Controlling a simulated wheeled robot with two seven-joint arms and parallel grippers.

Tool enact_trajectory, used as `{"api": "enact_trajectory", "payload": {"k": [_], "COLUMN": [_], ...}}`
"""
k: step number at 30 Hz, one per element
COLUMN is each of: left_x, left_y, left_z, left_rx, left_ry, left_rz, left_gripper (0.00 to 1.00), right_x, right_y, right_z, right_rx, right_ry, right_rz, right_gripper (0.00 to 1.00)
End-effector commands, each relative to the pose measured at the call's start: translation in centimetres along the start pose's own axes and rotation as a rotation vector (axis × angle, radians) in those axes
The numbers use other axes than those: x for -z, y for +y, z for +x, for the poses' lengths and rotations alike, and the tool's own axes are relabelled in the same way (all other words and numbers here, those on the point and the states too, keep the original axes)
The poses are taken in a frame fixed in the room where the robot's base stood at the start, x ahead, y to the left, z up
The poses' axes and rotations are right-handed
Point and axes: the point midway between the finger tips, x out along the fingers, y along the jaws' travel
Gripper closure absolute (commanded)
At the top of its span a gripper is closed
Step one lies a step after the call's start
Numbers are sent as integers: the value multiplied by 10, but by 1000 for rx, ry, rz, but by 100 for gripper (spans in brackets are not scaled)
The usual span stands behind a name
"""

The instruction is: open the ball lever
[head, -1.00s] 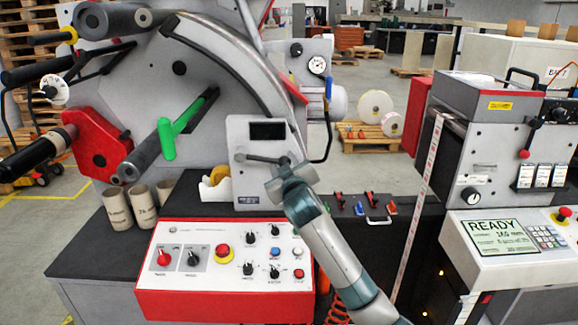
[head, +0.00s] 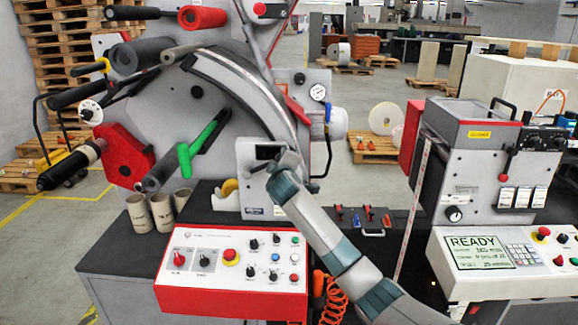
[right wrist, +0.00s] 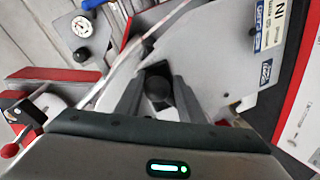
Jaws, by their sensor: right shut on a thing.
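The ball lever's black ball (right wrist: 157,88) sits between the fingers of my right gripper (right wrist: 158,95) in the right wrist view, and the gripper is shut on it. In the head view my right gripper (head: 284,165) is in front of the grey box with a dark display (head: 252,190) and hides most of the lever. The lever's angle cannot be made out there. My left gripper is not in view.
The red-edged control panel (head: 235,268) lies below the box. A green handle (head: 184,160) and cardboard cores (head: 160,210) are to its left. A grey unit with a READY screen (head: 485,252) stands at right. A pressure gauge (head: 318,92) is behind.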

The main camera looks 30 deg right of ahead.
Motion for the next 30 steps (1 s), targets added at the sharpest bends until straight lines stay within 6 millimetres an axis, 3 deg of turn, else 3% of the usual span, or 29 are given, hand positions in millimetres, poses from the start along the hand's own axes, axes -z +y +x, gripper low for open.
{"api": "enact_trajectory", "payload": {"k": [1, 3, 20, 21, 23, 30], "left_x": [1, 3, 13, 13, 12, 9], "left_y": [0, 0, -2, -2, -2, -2], "left_z": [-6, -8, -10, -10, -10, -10], "left_rx": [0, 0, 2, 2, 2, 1], "left_ry": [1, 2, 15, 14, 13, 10], "left_rz": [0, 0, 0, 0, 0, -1], "left_gripper": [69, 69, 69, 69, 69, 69], "right_x": [11, 14, 20, 20, 20, 17], "right_y": [6, 7, 6, 5, 5, 4], "right_z": [1, 3, 6, 6, 6, 7], "right_rx": [-1, -1, 2, 2, 2, 4], "right_ry": [8, 4, -1, -1, -1, -6], "right_rz": [-14, -38, -78, -78, -78, -80], "right_gripper": [100, 100, 100, 59, 45, 44]}}
